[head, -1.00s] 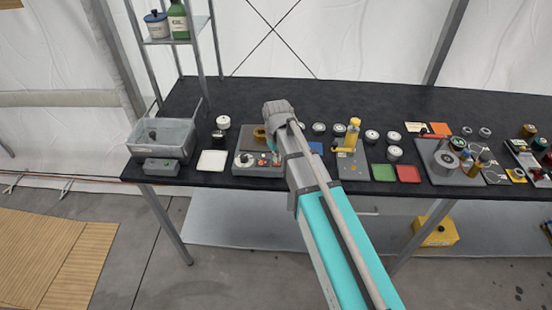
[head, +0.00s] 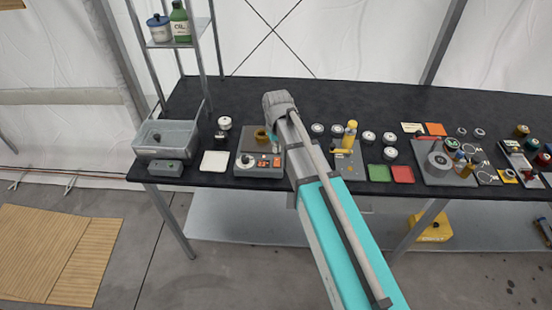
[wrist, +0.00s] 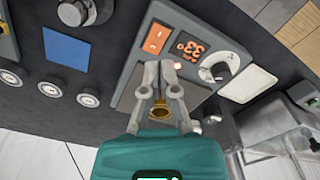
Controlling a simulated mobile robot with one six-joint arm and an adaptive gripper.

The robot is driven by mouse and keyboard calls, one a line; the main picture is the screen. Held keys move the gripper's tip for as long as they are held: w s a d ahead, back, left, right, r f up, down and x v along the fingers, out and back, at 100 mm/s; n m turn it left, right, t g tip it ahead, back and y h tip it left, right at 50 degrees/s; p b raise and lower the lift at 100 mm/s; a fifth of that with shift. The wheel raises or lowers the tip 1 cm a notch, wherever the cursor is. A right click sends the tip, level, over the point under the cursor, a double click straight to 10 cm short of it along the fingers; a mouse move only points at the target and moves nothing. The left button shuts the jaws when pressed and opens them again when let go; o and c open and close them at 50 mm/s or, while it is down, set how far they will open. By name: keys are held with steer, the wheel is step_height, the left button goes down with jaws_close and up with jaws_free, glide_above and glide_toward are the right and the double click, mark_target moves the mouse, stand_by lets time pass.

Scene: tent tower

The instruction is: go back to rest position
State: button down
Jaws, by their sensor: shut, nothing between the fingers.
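My gripper (wrist: 163,80) shows in the wrist view with its two fingers together and nothing between them. It hangs over a grey control box (wrist: 185,55) with an orange display reading, an orange switch and a round knob. A brass ring-like piece (wrist: 159,111) shows on the box's plate just behind the fingers. In the head view my arm reaches over the bench, and the fingers are mostly hidden near the control box (head: 258,166), close to the brass piece (head: 261,135).
The black bench (head: 330,100) holds a grey basin (head: 165,140) at left, a white pad (head: 214,161), several round weights or jars, and green (head: 378,173) and red (head: 402,174) squares at right. A shelf rack (head: 183,43) stands at back left. The bench's back middle is clear.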

steer(key=shift+d+r, duration=0.1)
steer(key=shift+r, duration=0.05)
stand_by(0.3)
steer(key=s+d+m, duration=0.2)
steer(key=s+d, duration=0.4)
steer(key=d, duration=0.3)
steer(key=s+d+m, duration=0.3)
steer(key=s+d, duration=0.4)
steer(key=d, duration=0.2)
steer(key=shift+s+d+m, duration=0.15)
steer(key=shift+d+m, duration=0.15)
steer(key=shift+d, duration=0.1)
